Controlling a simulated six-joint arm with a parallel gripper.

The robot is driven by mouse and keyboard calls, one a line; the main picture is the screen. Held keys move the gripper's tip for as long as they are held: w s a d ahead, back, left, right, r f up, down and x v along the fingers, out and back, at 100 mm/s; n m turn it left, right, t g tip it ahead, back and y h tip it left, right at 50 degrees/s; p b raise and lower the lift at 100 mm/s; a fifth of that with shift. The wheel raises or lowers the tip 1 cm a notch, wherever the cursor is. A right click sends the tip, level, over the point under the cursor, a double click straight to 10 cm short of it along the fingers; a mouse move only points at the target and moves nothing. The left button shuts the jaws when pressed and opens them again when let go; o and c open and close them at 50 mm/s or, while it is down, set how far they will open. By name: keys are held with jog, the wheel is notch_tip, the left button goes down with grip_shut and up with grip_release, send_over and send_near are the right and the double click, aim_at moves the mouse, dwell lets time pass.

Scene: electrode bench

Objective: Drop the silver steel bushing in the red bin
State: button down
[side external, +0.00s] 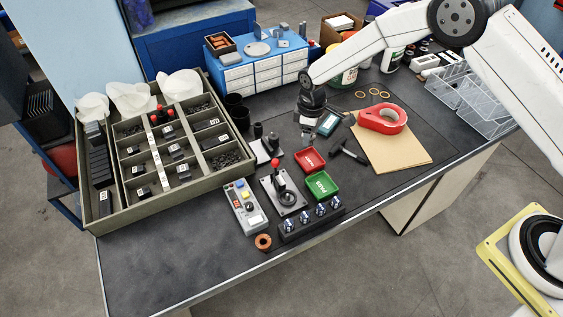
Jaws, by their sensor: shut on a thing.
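The red bin (310,159) is a small, shallow tray with a white label, in the middle of the dark bench. A matching green bin (321,186) sits just in front of it. My gripper (306,138) points down behind the red bin, a little beyond its back edge in the picture. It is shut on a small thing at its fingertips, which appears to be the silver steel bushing. That thing is too small and too dark here to make out its shape. I cannot tell its height above the bench.
A joystick panel (284,194) and a black rack (311,222) lie in front. A large sorting tray (107,223) fills the left.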

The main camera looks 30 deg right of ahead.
jog(key=shift+w+f, duration=0.1)
jog(key=shift+f, duration=0.05)
jog(key=shift+f, duration=2.35)
jog(key=shift+f, duration=0.9)
jog(key=shift+c, duration=0.3)
grip_release()
notch_tip(320, 180, up, 8)
dwell(0.9)
